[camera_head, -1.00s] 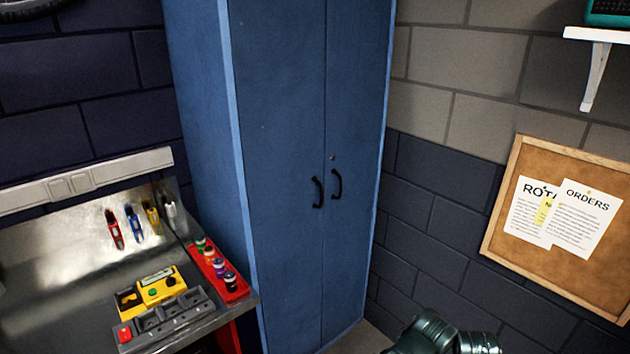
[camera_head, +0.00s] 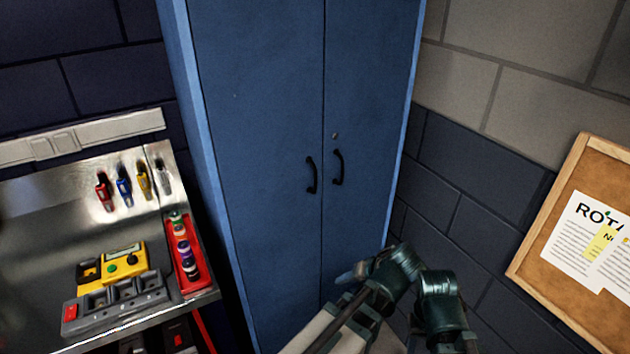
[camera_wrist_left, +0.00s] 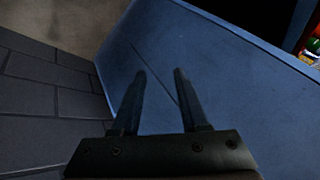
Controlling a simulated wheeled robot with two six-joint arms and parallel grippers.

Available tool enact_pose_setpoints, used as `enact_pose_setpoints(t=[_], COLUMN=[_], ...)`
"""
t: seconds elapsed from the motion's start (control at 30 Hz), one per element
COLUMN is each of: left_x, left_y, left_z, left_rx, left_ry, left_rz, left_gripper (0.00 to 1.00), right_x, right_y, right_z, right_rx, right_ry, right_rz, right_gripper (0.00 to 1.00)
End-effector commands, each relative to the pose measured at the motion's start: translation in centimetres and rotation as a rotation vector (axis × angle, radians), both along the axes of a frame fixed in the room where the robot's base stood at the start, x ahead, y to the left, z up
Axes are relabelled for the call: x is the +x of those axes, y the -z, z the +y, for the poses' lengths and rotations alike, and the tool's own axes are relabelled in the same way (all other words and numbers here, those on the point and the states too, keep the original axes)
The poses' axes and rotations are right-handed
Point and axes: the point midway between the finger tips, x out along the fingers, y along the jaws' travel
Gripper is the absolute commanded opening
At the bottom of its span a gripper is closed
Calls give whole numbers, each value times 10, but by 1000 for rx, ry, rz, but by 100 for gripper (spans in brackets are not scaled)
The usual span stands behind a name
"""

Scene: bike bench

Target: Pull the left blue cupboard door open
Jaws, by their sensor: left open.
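The blue cupboard stands in the middle of the head view. Its left door (camera_head: 260,140) is closed flush beside the right door (camera_head: 370,110). The left door has a black bow handle (camera_head: 312,175) near the middle seam, and the right door has a matching handle (camera_head: 338,167). My left gripper (camera_head: 352,275) is low at the right in the head view, below the handles and apart from them. In the left wrist view my left gripper (camera_wrist_left: 160,72) has two separated fingers with nothing between them, facing the blue doors. No handle is clear there. My right gripper is not in view.
A metal workbench (camera_head: 40,275) with a red tray (camera_head: 190,270) of small bottles and a yellow device (camera_head: 125,262) stands left of the cupboard. A dark brick wall (camera_head: 450,190) and a cork board (camera_head: 560,270) are at the right.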

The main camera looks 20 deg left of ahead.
Motion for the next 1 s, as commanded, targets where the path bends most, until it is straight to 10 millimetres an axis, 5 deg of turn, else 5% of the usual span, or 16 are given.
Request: enact_pose_setpoints(t=[0.03, 0.2, 0.4, 0.6, 1.0], left_x=[24, 79, 116, 128, 131], left_y=[-6, -59, -115, -142, -145], left_z=[15, 54, 65, 63, 62], left_rx=[76, 273, 369, 386, 387], left_ry=[-84, -284, -346, -343, -342], left_rz=[-124, -580, -993, -1173, -1192], left_gripper=[44, 44, 44, 44, 44], right_x=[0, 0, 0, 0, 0], right_y=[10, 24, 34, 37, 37], right_z=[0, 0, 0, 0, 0], right_rx=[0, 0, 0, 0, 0], right_ry=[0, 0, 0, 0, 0], right_rz=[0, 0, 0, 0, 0], right_gripper=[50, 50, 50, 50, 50])
